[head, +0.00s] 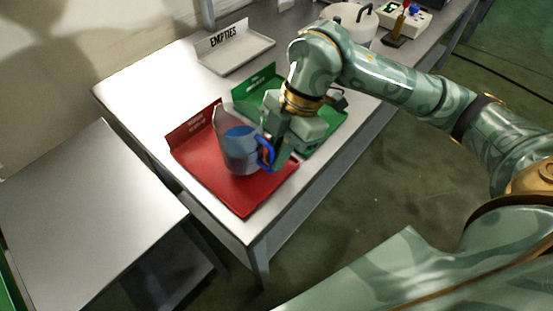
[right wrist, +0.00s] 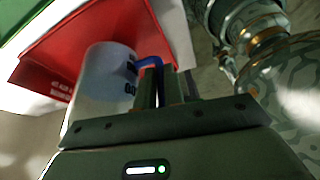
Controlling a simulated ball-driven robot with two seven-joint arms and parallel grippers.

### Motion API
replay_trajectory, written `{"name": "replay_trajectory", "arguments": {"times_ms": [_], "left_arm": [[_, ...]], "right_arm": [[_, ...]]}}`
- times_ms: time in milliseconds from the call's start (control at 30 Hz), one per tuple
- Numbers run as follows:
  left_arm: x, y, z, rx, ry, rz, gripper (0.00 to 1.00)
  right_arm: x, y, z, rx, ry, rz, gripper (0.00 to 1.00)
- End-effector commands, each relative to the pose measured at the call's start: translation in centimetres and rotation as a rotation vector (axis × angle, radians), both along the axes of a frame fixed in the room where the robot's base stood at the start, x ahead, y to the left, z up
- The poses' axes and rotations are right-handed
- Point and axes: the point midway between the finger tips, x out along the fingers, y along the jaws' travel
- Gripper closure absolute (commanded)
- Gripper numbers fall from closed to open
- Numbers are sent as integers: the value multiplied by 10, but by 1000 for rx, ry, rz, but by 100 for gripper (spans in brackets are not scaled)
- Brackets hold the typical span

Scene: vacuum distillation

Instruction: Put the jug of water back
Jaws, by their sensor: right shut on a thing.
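The jug of water (head: 238,148) is clear with blue water and a blue handle. In the head view it is upright over the red tray (head: 245,202); I cannot tell whether its base touches the tray. My right gripper (head: 274,152) is shut on the jug's blue handle, at the jug's right side. In the right wrist view the jug (right wrist: 100,90) stands left of my fingers (right wrist: 162,88), with the blue handle between them and the red tray (right wrist: 70,40) behind. My left gripper is not in view.
A green tray (head: 327,138) lies beside the red one, partly hidden by my right arm. A white tray with an EMPTIES sign (head: 240,58) is farther back. A white round pot (head: 350,22) stands at the back. A lower metal table (head: 80,215) at left is bare.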

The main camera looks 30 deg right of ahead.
Motion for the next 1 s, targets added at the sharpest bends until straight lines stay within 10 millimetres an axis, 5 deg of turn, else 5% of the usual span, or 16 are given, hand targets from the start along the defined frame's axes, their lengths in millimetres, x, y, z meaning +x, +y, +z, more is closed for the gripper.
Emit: {"name": "replay_trajectory", "arguments": {"times_ms": [100,467,500,567,867,1000], "left_arm": [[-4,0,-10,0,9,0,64],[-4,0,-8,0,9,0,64],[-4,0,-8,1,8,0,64],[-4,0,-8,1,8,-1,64],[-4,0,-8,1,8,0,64],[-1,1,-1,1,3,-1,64]], "right_arm": [[-1,1,-22,2,3,1,100],[-1,1,-23,1,1,1,100],[-1,0,-23,0,2,1,79],[-1,0,-23,0,2,1,68],[-1,1,-20,0,1,1,68],[1,-7,-2,-2,-3,-2,68]]}}
